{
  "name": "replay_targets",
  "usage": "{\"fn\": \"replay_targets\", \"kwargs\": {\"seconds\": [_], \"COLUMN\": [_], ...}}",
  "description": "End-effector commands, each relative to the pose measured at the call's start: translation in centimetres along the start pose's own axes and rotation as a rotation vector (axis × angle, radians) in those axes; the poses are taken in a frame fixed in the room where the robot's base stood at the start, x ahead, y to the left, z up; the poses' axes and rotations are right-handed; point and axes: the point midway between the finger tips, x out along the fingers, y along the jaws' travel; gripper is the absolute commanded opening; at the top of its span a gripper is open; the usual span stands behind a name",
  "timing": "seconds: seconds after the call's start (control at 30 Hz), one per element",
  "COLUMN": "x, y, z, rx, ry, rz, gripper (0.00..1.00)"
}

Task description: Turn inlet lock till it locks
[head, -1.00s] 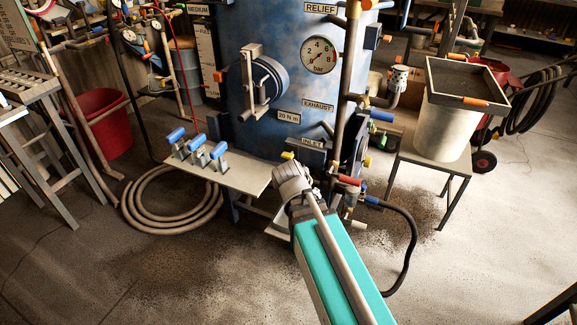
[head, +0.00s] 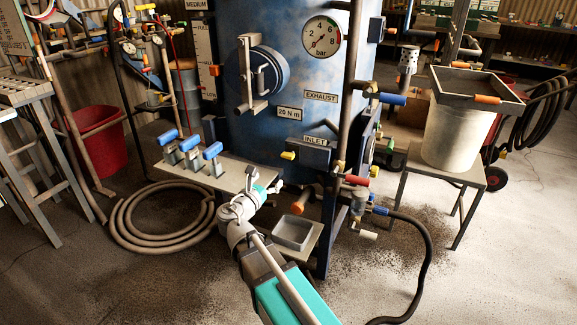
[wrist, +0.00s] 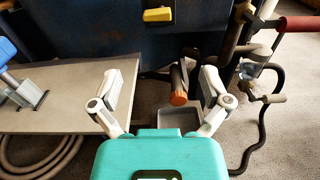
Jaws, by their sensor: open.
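The blue blast pot (head: 260,135) carries an INLET label (head: 319,141). Beside that label is a dark blue block (head: 308,154) with a yellow-tipped part (head: 288,155). Which part is the inlet lock I cannot tell for certain. An orange-ended bar (head: 299,206) sticks out lower down, above a small grey tray (head: 293,233). My gripper (head: 272,187) is low in front of the pot, partly hidden by my wrist. In the wrist view my gripper (wrist: 163,82) is open and empty; the orange-ended bar (wrist: 178,98) appears between its fingers, nearer the right one, without visible contact.
A shelf with blue-handled clamps (head: 190,152) stands left of my gripper. A red-handled valve (head: 357,180) and a black hose (head: 425,250) are at right. A coiled hose (head: 150,240) lies on the floor. A bucket (head: 450,135) stands on a table.

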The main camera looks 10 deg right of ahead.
Motion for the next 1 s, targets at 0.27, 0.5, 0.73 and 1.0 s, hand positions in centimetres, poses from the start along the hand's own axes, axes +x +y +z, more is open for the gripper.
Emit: {"fn": "replay_targets", "kwargs": {"seconds": [0.27, 0.5, 0.73, 1.0], "x": [-0.1, 0.1, 1.4, 4.9], "y": [0.3, 0.3, 0.3, 0.4], "z": [0.1, 0.1, 0.1, 0.1], "rx": [-0.027, -0.025, -0.024, -0.023], "ry": [-0.015, -0.014, -0.013, -0.013], "rz": [0.009, 0.007, 0.005, 0.004], "gripper": [0.97, 0.97, 0.97, 0.97]}}
